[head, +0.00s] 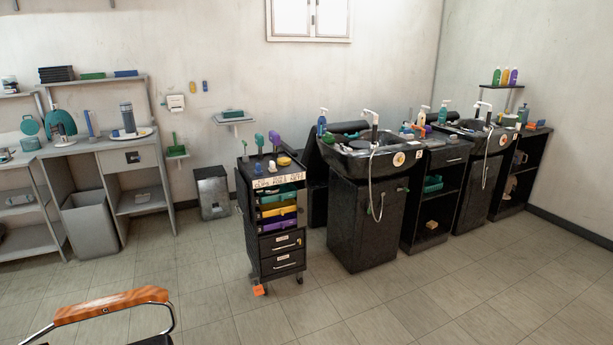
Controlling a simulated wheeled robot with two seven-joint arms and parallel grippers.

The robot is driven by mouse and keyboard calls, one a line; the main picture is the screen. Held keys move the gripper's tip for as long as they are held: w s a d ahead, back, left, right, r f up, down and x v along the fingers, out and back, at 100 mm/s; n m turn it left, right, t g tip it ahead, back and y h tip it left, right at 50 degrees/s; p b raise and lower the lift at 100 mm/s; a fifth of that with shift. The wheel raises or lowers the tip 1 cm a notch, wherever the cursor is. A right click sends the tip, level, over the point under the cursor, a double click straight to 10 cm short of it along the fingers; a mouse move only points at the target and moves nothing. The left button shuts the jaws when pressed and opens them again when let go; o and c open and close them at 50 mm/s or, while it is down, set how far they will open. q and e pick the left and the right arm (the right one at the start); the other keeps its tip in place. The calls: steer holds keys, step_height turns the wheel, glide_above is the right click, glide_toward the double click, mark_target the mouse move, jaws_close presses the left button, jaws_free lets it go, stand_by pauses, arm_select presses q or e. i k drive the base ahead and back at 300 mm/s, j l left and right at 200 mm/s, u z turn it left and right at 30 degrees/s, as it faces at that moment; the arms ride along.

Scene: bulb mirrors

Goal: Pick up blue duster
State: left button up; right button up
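I cannot make out for certain which thing is the blue duster; the blue things are small at this distance. A blue upright item (91,123) stands on the grey desk at the left. A flat blue item (126,73) lies on the wall shelf above it. A small blue object (205,86) is on the back wall. A blue bottle (321,122) stands by the nearer black sink, and small blue items lie on the counter beyond. Neither of my grippers is in view.
A black trolley (277,243) with drawers stands mid-room, a small orange item (259,290) at its foot. Black sink units (366,225) line the right side. A chair with a wooden armrest (110,305) is at the front left. The tiled floor (420,310) is clear at the front right.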

mark_target(258, 171)
steer(key=i+u, duration=0.1)
steer(key=i, duration=0.35)
steer(key=i+l+u, duration=0.15)
steer(key=i, duration=0.3)
steer(key=i+l+u, duration=0.1)
steer(key=i, duration=0.3)
steer(key=i+l+u, duration=0.15)
steer(key=i, duration=0.3)
